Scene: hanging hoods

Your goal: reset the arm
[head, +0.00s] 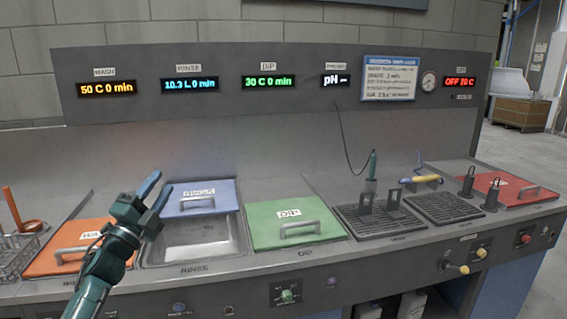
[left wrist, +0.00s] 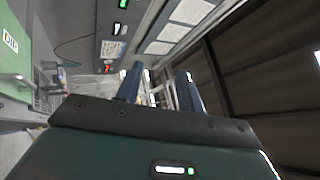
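My left gripper (head: 155,192) is raised over the counter in the head view, in front of the blue lid above the rinse basin. Its two blue fingers are apart with nothing between them. In the left wrist view the same fingers (left wrist: 160,85) show apart and empty, with the room behind them tilted. My right gripper is in neither view.
The counter holds an orange lid (head: 75,247), a blue lid (head: 197,198) partly off the rinse basin (head: 195,246), a green lid (head: 293,223) and a red lid (head: 497,187). Dark grates (head: 378,215) carry upright tools. A wire basket (head: 15,255) stands far left.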

